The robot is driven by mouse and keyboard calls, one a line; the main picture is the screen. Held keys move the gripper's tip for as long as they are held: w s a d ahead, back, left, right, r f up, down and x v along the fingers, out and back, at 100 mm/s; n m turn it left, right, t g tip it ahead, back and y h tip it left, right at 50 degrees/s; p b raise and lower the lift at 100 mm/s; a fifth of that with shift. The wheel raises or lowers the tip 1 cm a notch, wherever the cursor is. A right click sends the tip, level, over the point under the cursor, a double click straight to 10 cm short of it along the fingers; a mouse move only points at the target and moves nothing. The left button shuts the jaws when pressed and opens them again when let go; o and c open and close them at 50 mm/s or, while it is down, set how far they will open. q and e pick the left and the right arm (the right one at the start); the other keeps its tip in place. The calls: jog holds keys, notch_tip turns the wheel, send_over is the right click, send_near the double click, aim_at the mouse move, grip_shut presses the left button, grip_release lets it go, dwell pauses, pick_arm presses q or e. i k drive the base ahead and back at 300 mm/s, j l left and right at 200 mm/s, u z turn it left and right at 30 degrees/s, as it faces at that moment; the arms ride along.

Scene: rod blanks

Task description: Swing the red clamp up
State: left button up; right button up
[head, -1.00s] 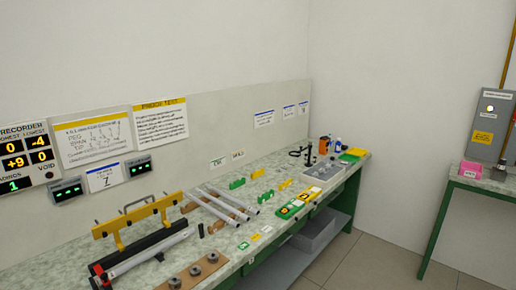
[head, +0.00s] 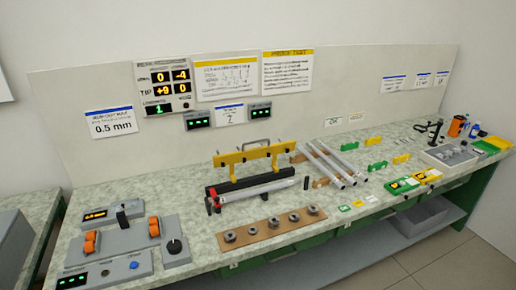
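A small red part (head: 215,203), which looks like the red clamp, sits at the left end of a black block fixture (head: 228,189) on the bench. It is too small to tell exactly how it is tilted. A grey rod (head: 257,189) lies along the front of the fixture, its left end close to the red part. A yellow bar (head: 250,154) with dark handles stands over the fixture on yellow legs. Neither of my grippers is in view.
A brown board with several metal rings (head: 258,230) lies in front of the fixture. A grey device with orange rollers (head: 122,240) stands at left. Several rods (head: 332,160) lie at right, past them green and yellow blocks (head: 377,166). Bare bench (head: 190,215) shows between.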

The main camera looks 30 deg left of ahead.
aim_at(216, 199)
jog(key=u, duration=0.4)
jog(key=k+u, duration=0.15)
jog(key=u, duration=0.7)
jog(key=k+j+u, duration=0.1)
jog(key=u, duration=0.3)
jog(key=k+j+u, duration=0.1)
jog(key=u, duration=0.3)
